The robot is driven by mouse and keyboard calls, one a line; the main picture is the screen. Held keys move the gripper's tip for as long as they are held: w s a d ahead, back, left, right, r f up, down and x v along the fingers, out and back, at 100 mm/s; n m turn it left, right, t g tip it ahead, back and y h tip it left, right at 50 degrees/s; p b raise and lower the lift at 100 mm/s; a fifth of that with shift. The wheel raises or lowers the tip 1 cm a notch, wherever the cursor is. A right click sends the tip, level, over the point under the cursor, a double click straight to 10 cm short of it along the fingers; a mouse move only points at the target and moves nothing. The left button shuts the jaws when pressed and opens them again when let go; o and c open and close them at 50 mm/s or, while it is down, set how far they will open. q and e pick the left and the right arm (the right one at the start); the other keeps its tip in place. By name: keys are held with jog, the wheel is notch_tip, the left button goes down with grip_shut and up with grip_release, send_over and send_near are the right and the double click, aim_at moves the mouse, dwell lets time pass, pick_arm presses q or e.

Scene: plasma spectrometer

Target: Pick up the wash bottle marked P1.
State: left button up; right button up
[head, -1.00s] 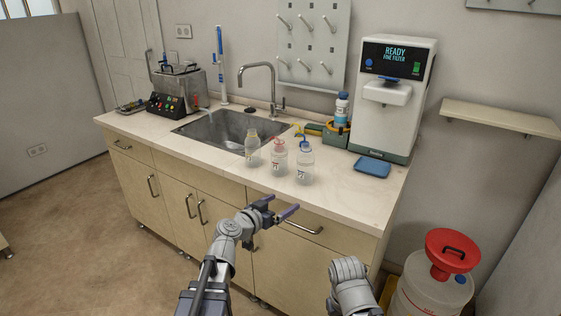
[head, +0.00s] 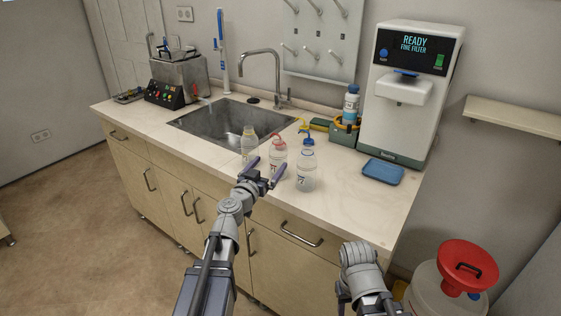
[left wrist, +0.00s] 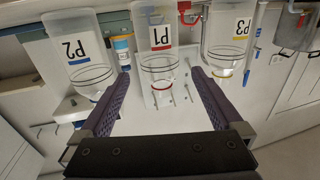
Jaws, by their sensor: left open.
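The wash bottle P1 (head: 278,152) stands upright on the counter, the middle of three clear bottles, with a red collar. In the left wrist view, which is upside down, P1 (left wrist: 157,40) shows its red-marked label between the finger directions. My left gripper (head: 266,167) is open and empty at the counter's front edge, its fingers pointing at P1. In the left wrist view the fingers (left wrist: 160,76) spread to either side of P1's line, apparently short of it. My right arm shows at the lower right, but its gripper jaws cannot be made out.
Wash bottle P3 (head: 249,143), yellow-collared, stands close on P1's left. P2 (head: 306,170), blue-collared, stands close on its right. The sink (head: 215,125) lies behind. A blue tray (head: 383,171) and a water dispenser (head: 410,90) are to the right.

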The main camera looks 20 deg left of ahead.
aim_at(274, 157)
pick_arm(q)
jog(key=shift+w+d, duration=0.2)
jog(key=shift+w, duration=1.15)
jog(key=shift+w+r, duration=0.25)
jog(key=shift+w, duration=0.2)
jog(key=w, duration=0.4)
jog(key=shift+w+d+r+p, duration=0.1)
jog(key=shift+d+r+p, duration=0.05)
jog(key=shift+d+p, duration=0.25)
jog(key=shift+c, duration=0.2)
jog(key=c, duration=1.4)
jog(key=shift+r, duration=0.1)
jog(key=shift+c, duration=0.2)
notch_tip(274, 157, up, 10)
jog(key=p, duration=1)
